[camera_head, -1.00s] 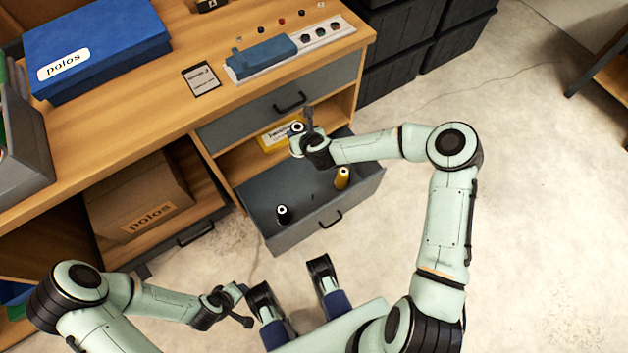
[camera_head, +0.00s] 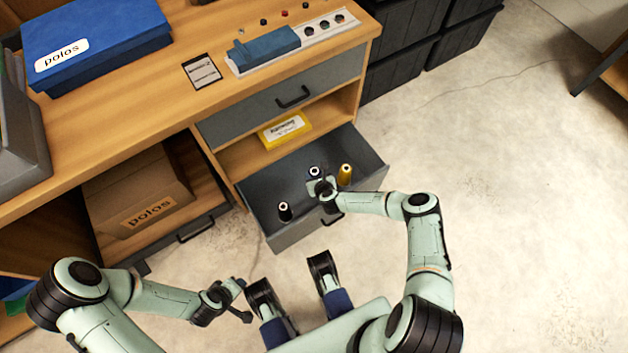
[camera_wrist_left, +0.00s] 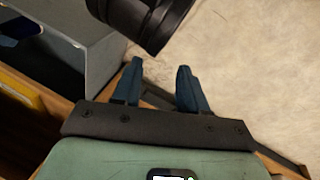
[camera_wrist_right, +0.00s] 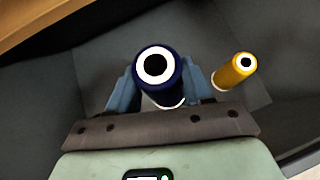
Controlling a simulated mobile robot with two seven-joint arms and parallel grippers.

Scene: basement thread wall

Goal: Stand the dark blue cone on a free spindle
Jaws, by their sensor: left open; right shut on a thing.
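The dark blue cone (camera_wrist_right: 157,80) is upright between the fingers of my right gripper (camera_head: 317,180), which is shut on it. In the head view the cone's white top (camera_head: 314,171) shows over the open drawer, between a black cone (camera_head: 284,210) and a yellow cone (camera_head: 345,174). The yellow cone also stands to the right in the right wrist view (camera_wrist_right: 236,71). I cannot tell whether the blue cone's base touches the drawer floor, and no bare spindle shows clearly. My left gripper (camera_wrist_left: 157,80) is open and empty, outside the drawer, at the lower left in the head view (camera_head: 240,300).
The open grey drawer (camera_head: 262,207) has raised walls around the cones. A yellow box (camera_head: 284,130) lies on the shelf above it. A closed drawer (camera_head: 290,98) and the wooden bench top (camera_head: 130,115) are higher up. Floor to the right is clear.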

